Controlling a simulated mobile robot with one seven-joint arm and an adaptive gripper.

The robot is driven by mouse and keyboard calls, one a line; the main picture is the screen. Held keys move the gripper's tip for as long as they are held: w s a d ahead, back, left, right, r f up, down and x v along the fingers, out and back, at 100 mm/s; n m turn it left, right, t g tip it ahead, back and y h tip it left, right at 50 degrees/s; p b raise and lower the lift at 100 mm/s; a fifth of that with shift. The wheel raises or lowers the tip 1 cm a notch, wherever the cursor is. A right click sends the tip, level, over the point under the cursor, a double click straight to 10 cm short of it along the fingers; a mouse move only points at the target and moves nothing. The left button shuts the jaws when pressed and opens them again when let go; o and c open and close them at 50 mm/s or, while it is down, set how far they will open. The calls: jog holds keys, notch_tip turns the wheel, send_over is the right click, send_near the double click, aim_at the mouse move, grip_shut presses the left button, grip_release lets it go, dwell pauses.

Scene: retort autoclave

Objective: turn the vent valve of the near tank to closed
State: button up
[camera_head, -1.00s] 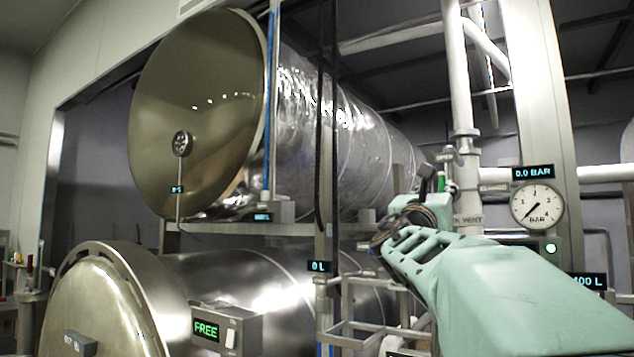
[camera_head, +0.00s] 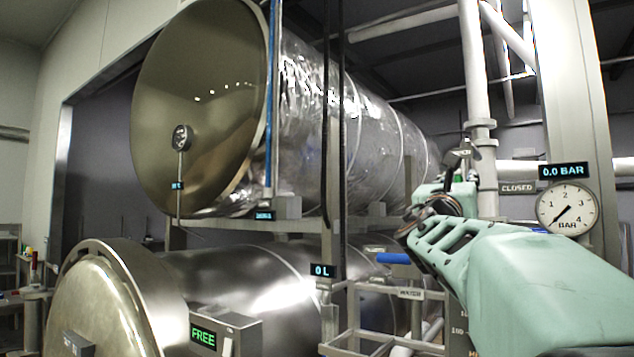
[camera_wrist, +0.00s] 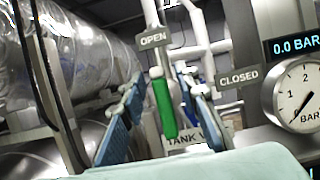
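The vent valve's green handle (camera_wrist: 163,106) stands in the middle of the wrist view, just below the OPEN plate (camera_wrist: 153,38). The CLOSED plate (camera_wrist: 239,77) is to its right; it also shows in the head view (camera_head: 517,188). A partly covered TANK V... plate (camera_wrist: 180,139) lies behind the handle. My gripper (camera_wrist: 158,90) is open, with one blue finger on each side of the handle. I cannot tell whether either finger touches it. In the head view my gripper (camera_head: 457,168) is up at the valve, and mostly hides it.
A pressure gauge (camera_head: 568,208) with a 0.0 BAR display (camera_head: 563,171) stands right of the valve. A blue lever (camera_head: 395,258) is below left of my gripper. The upper tank (camera_head: 200,110) and lower tank (camera_head: 105,305) fill the left. White pipes (camera_head: 474,70) rise behind.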

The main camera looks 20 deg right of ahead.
jog(key=shift+s, duration=0.1)
jog(key=shift+c, duration=0.6)
grip_shut()
jog(key=shift+m+h, duration=0.3)
jog(key=shift+m, duration=0.2)
jog(key=m+g+b, duration=0.1)
jog(key=m, duration=0.1)
jog(key=m+g+h+b, duration=0.1)
jog(key=m, duration=0.2)
jog(key=shift+s+d+f+g+b, duration=0.15)
jog(key=shift+s+f+g+b, duration=0.05)
jog(key=shift+g+b, duration=0.2)
jog(key=m+g, duration=0.2)
jog(key=m, duration=0.3)
jog(key=f+m+g+y, duration=0.1)
jog(key=m+g, duration=0.1)
jog(key=m, duration=0.4)
jog(key=s+d+m+g+p, duration=0.1)
jog(key=m+g, duration=0.1)
jog(key=m, duration=0.3)
jog(key=shift+f, duration=0.25)
jog(key=shift+f+m, duration=0.1)
jog(key=shift+m, duration=0.3)
